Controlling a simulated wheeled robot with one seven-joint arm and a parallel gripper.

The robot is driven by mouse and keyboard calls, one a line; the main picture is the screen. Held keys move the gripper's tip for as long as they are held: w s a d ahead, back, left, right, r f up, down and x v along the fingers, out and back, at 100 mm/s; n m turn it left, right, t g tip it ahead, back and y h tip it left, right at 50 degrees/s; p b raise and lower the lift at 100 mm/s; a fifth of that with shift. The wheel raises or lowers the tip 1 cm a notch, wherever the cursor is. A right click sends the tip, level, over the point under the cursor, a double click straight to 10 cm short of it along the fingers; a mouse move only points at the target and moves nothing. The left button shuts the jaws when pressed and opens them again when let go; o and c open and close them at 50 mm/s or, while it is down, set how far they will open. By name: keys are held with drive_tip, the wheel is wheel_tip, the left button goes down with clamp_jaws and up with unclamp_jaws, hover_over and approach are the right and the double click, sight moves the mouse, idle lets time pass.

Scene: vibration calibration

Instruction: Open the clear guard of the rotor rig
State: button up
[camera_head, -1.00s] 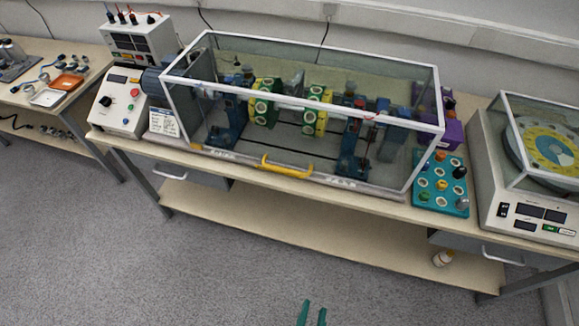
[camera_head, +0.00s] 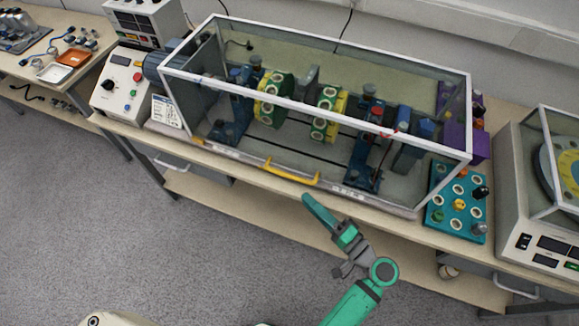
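The clear guard (camera_head: 310,103) is a long transparent box with a white frame, shut down over the rotor rig. A yellow handle (camera_head: 292,174) is fixed at the middle of its lower front edge. Inside, a shaft carries two green and yellow rotor discs (camera_head: 270,99) between blue stands. My teal gripper (camera_head: 308,201) points up towards the handle, its tip just below and right of it in the picture, with a small gap in view. The fingers overlap from this side, so I cannot tell their spacing. I see nothing held.
A control box (camera_head: 121,85) stands left of the rig. A teal board with round sockets (camera_head: 457,203) sits right of the guard, and a balancing machine (camera_head: 540,215) stands farther right. The bench's front edge runs below the guard. The floor in front is clear.

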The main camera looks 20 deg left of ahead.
sight(287, 174)
drive_tip(key=shift+n+g+y, duration=0.3)
drive_tip(key=shift+n+y, duration=0.2)
drive_tip(key=x, duration=0.3)
drive_tip(key=r+x, duration=0.1)
drive_tip(key=x, duration=0.3)
drive_tip(key=w+r+x, duration=0.1)
drive_tip(key=x, duration=0.3)
drive_tip(key=shift+d, duration=0.3)
drive_tip(key=shift+d, duration=0.1)
drive_tip(key=shift+s, duration=0.1)
clamp_jaws()
